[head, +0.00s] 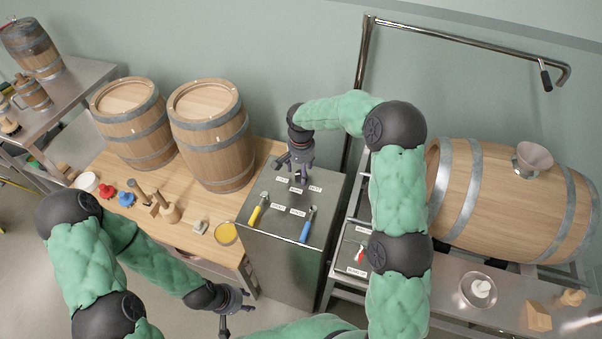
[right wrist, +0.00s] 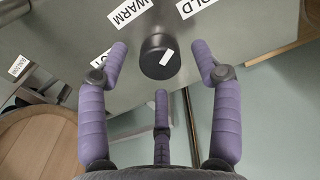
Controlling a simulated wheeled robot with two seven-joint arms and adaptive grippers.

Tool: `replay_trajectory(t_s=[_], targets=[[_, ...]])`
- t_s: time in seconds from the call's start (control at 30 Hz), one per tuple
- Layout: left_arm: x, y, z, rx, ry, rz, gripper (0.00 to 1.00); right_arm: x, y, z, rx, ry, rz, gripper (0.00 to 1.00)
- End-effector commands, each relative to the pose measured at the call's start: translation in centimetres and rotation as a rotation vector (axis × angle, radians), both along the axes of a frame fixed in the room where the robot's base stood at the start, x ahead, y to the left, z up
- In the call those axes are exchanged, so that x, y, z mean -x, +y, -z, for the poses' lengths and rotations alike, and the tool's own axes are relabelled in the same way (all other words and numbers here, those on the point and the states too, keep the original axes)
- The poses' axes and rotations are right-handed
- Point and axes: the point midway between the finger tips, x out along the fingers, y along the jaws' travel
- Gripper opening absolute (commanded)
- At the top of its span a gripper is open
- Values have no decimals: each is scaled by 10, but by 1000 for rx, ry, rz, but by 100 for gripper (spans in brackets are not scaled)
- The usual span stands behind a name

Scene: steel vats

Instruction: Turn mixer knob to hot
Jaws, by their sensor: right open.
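The mixer knob (right wrist: 152,62) is round and black with a white mark, on a grey steel panel. In the right wrist view the mark is slanted. A WARM label (right wrist: 130,12) and a partly cut-off COLD label (right wrist: 194,5) lie beyond it; a third label (right wrist: 105,57), partly behind a finger, seems to read HOT. My right gripper (head: 299,170) is open, its purple fingers spread around the knob's near side with gaps, not visibly touching. In the head view the gripper hides the knob. My left gripper (head: 233,309) is low at the bottom, empty, fingers spread.
The steel cabinet top (head: 280,225) also carries a yellow-handled lever (head: 256,213) and a blue-handled lever (head: 306,229). Barrels (head: 212,135) stand on the wooden table to the left. A large lying barrel (head: 510,200) is to the right, below a steel pipe (head: 470,36).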

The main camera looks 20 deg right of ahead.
Motion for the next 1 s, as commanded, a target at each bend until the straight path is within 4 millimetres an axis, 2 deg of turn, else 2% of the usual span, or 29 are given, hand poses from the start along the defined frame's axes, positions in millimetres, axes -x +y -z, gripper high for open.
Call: replay_trajectory(t_s=[0.13,0.47,0.53,0.67,0.7,1.0], targets=[[0,0,2,0,0,0,40,0,0,12,0,0,1,65],[0,0,2,0,0,0,40,0,0,15,1,-1,0,65],[0,0,2,0,0,0,40,0,0,15,0,0,0,51],[0,0,2,0,0,0,40,0,0,15,0,0,0,15],[0,0,2,0,0,0,40,0,0,15,0,0,0,9],[0,0,1,0,0,0,40,0,0,15,0,0,-19,9]])
